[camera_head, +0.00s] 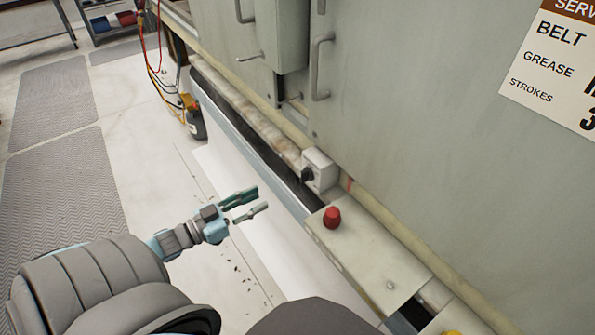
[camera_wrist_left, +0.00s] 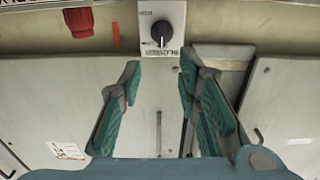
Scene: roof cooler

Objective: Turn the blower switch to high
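The blower switch (camera_head: 308,174) is a small light grey box with a black rotary knob, fixed low beside the big cabinet. In the left wrist view the knob (camera_wrist_left: 161,32) shows at the top middle on a pale plate; its lettering is too small to read surely. My left gripper (camera_head: 262,198) is open and empty, to the left of the switch and apart from it. In the left wrist view its two teal fingers (camera_wrist_left: 159,65) are spread, with the knob beyond the tips and between them. My right gripper is not in view.
A red knob (camera_head: 332,217) stands on the beige ledge near the switch, and it also shows in the left wrist view (camera_wrist_left: 80,22). The cabinet (camera_head: 430,130) has handles and a service label (camera_head: 555,65). Free white floor (camera_head: 140,165) and grey mats (camera_head: 65,190) lie to the left.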

